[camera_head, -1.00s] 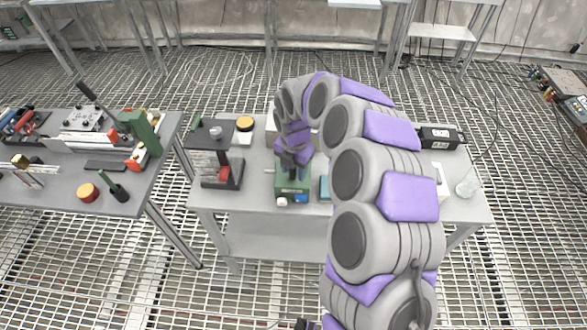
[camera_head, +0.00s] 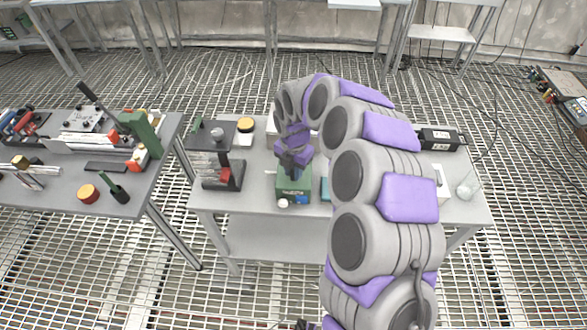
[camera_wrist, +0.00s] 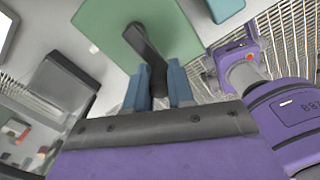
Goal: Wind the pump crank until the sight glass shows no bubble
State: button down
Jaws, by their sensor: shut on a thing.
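The green pump box (camera_head: 293,186) sits on the middle table, below my gripper (camera_head: 292,166) in the head view. In the wrist view the green top (camera_wrist: 185,30) carries a dark crank arm (camera_wrist: 141,42). My gripper (camera_wrist: 160,90) is shut on the crank's dark handle (camera_wrist: 158,89), between its two blue-grey fingers. A small white round part (camera_head: 283,203) shows at the pump's front. I cannot make out a sight glass or bubble. My arm and gripper hide part of the pump in the head view.
The middle grey table (camera_head: 255,205) also holds a black-based lever device (camera_head: 222,176), a yellow-topped button (camera_head: 245,125), a teal block (camera_head: 325,189) and a black case (camera_head: 437,138). A tool-covered table (camera_head: 60,195) stands left across a gap. The floor is open mesh.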

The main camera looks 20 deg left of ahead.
jog(key=shift+a+m+p, duration=0.1)
jog(key=shift+m+p, duration=0.2)
jog(key=shift+p, duration=0.05)
